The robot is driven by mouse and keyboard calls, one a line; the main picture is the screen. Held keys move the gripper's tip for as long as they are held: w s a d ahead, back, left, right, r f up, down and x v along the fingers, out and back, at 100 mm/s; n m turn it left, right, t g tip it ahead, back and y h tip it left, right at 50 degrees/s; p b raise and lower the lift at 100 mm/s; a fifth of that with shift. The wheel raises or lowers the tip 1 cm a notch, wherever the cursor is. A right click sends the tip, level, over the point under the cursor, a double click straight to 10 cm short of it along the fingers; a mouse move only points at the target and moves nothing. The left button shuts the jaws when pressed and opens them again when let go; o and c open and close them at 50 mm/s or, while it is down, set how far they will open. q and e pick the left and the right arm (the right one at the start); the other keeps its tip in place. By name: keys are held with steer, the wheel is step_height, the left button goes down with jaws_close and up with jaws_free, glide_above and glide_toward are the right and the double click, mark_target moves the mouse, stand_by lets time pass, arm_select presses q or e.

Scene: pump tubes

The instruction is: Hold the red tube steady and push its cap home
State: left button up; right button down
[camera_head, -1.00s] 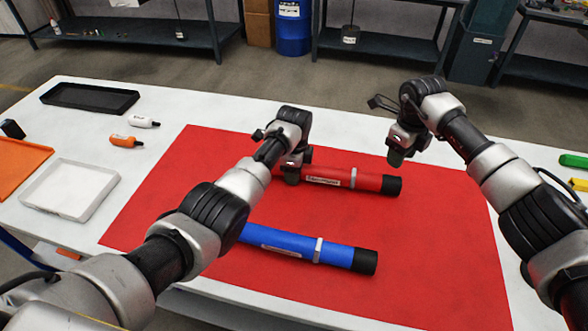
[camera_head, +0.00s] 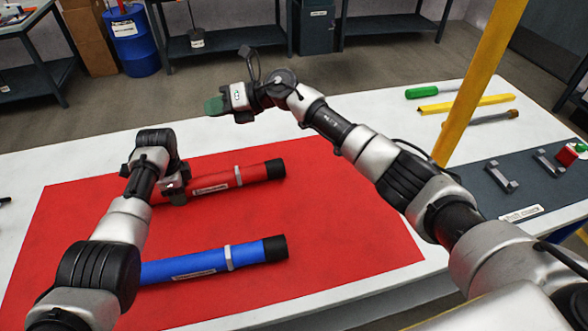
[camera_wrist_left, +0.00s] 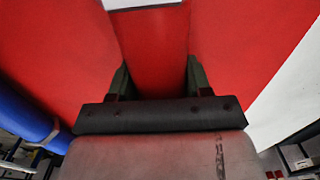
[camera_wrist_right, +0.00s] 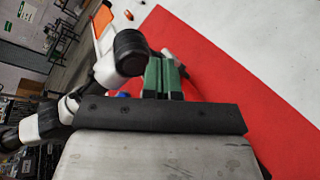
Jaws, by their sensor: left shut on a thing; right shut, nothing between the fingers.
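The red tube (camera_head: 225,181) lies on the red mat, with a pale band, a white label and a black right end (camera_head: 275,169). My left gripper (camera_head: 174,190) is shut around its left part; the left wrist view shows the red tube (camera_wrist_left: 153,50) between the fingers. The tube's left end is hidden behind my left arm, so I cannot tell whether a cap sits there. My right gripper (camera_head: 214,105) is shut and empty, above the table beyond the tube and apart from it. Its green fingertips (camera_wrist_right: 163,76) are together in the right wrist view.
A blue tube (camera_head: 200,263) lies nearer on the red mat (camera_head: 335,225), partly behind my left arm. A yellow post (camera_head: 475,80) rises at the right. Near it lie a green-handled tool (camera_head: 430,92), a yellow bar (camera_head: 450,107) and a dark mat (camera_head: 525,180) with grey brackets.

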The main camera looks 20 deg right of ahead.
steer(key=w+d+r+m+t+y, duration=0.1)
steer(key=w+d+r+m+t, duration=0.3)
steer(key=d+r+m+t, duration=0.4)
steer(key=w+d+f+m+t+h, duration=0.1)
steer(key=d+m+t+h, duration=0.2)
steer(key=d+m+h, duration=0.5)
steer(key=w+d+f+m+t+h, duration=0.2)
steer(key=d+m+t+h, duration=0.15)
steer(key=m, duration=0.85)
steer(key=s+d+f+m+g+h, duration=0.3)
steer(key=s+d+f+m+g, duration=0.2)
steer(key=d+f+m+g, duration=0.35)
steer(key=s+a+f+m+g+y, duration=0.2)
steer(key=s+f+g+y, duration=0.3)
steer(key=s, duration=0.7)
step_height(320, 180, down, 3)
steer(key=shift+a+r+m+g, duration=0.2)
steer(key=shift+a+m+g, duration=0.2)
steer(key=shift+m+g, duration=0.25)
